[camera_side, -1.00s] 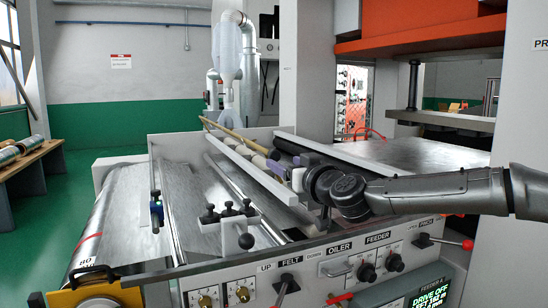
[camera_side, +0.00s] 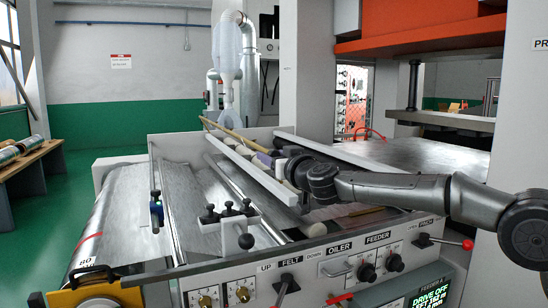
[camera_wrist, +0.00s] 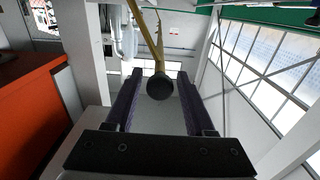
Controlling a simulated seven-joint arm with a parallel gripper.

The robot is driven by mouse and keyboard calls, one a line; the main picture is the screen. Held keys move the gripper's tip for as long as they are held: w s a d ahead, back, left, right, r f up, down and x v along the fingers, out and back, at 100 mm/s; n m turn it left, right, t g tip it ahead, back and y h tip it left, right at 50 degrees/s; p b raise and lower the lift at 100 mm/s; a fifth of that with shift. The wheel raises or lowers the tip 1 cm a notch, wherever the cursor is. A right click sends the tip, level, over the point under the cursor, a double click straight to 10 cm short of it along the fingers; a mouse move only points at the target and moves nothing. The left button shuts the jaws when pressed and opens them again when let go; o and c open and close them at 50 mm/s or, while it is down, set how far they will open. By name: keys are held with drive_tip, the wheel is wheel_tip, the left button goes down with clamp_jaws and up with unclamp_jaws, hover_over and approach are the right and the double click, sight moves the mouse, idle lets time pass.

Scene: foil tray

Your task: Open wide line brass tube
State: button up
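A brass tube (camera_side: 225,130) runs along the back left of the feeder machine in the side view. In the wrist view the brass tube (camera_wrist: 157,45) comes from the top and ends at a dark round knob or cap (camera_wrist: 160,87). My gripper (camera_side: 266,158) is over the rollers near the tube's near end. In the wrist view my gripper (camera_wrist: 160,75) has its two purple fingers apart, one on each side of the dark round end, with gaps on both sides. It holds nothing. The contact point is hidden in the side view.
Pale rails (camera_side: 250,170) and felt rollers lie under and beside my gripper. A bracket with black knobs (camera_side: 228,212) stands at the front left. The front panel (camera_side: 345,258) carries levers and knobs. An orange press (camera_side: 430,35) and grey column (camera_side: 308,70) stand behind to the right.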

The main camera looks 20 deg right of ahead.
clamp_jaws()
idle(1.2)
